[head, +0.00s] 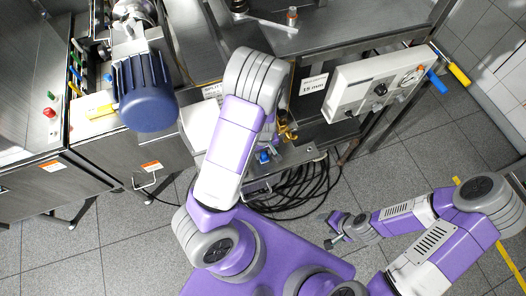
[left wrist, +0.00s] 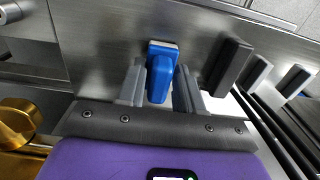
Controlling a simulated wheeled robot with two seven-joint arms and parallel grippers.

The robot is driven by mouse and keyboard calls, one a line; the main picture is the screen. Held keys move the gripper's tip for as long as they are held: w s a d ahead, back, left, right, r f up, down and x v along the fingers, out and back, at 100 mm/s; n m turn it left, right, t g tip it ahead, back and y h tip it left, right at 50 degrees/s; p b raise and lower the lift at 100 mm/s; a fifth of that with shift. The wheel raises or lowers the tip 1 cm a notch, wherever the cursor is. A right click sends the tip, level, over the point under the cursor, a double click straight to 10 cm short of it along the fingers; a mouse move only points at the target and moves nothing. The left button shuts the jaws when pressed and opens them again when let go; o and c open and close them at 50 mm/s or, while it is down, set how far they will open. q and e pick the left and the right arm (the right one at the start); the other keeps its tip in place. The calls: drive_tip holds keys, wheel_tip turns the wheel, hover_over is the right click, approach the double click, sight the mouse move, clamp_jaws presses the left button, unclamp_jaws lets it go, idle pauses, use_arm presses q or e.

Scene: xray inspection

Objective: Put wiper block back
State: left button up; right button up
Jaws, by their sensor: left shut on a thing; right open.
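The wiper block (left wrist: 163,72) is blue with a pale strip along its far edge. In the left wrist view it is between the two grey fingers of my left gripper (left wrist: 159,82), which is shut on it. It is against or just above a grey metal surface; I cannot tell if it touches. In the head view a small blue piece (head: 263,157) shows just right of my left forearm, and my arm hides most of that gripper. My right gripper (head: 335,229) is open and empty, low over the floor, well away from the bench.
Black and grey upright blocks (left wrist: 229,67) stand just right of the fingers. Brass parts (left wrist: 18,118) are at the left. A white control box (head: 378,82) and a "15 mm" label (head: 313,84) are on the bench's right.

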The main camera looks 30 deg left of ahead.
use_arm(q)
drive_tip(key=shift+w+a+f, duration=0.15)
drive_tip(key=shift+f, duration=0.05)
drive_tip(key=o, duration=1.1)
drive_tip(key=shift+c, duration=0.2)
wheel_tip(320, 180, up, 12)
drive_tip(key=p, duration=0.3)
